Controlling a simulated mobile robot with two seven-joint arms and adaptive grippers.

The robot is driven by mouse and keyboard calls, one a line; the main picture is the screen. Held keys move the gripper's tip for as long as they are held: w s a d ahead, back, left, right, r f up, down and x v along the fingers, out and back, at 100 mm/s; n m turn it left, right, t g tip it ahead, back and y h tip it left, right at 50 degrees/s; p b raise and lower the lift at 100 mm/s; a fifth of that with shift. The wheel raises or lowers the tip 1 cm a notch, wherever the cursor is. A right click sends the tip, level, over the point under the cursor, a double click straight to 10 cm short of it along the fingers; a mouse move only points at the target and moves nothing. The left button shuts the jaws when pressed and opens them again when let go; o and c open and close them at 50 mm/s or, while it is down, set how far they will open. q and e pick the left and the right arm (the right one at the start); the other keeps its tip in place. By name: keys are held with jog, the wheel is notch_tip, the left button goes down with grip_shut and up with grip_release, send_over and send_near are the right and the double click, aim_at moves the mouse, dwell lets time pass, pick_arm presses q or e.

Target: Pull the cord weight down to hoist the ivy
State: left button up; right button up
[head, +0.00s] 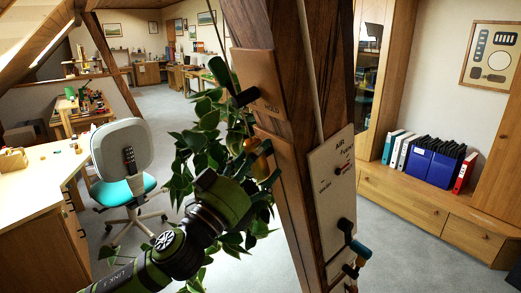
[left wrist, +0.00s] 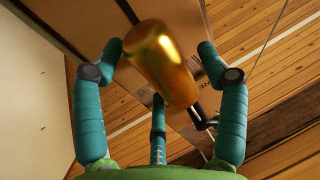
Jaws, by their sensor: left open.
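The cord weight is a shiny brass cylinder (left wrist: 160,62) that fills the middle of the left wrist view, with its rounded end toward the camera. In the head view a small part of it (head: 262,150) shows beside the timber post. My left gripper (left wrist: 160,75) is open, its teal fingers spread on both sides of the weight and one below; I cannot tell whether any finger touches it. In the head view my left gripper (head: 250,175) reaches up in front of the ivy (head: 200,145), which hangs in green leaves left of the post. My right gripper is not in view.
The timber post (head: 290,150) stands close on the right, with a wooden panel (head: 262,85) carrying a dark lever and a pale "AIR" panel (head: 335,175) with a valve. A desk (head: 30,185) and swivel chair (head: 120,155) stand left. Carpet is clear behind.

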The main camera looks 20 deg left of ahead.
pick_arm(q)
jog(key=shift+w+d+r, duration=0.1)
jog(key=shift+w, duration=0.15)
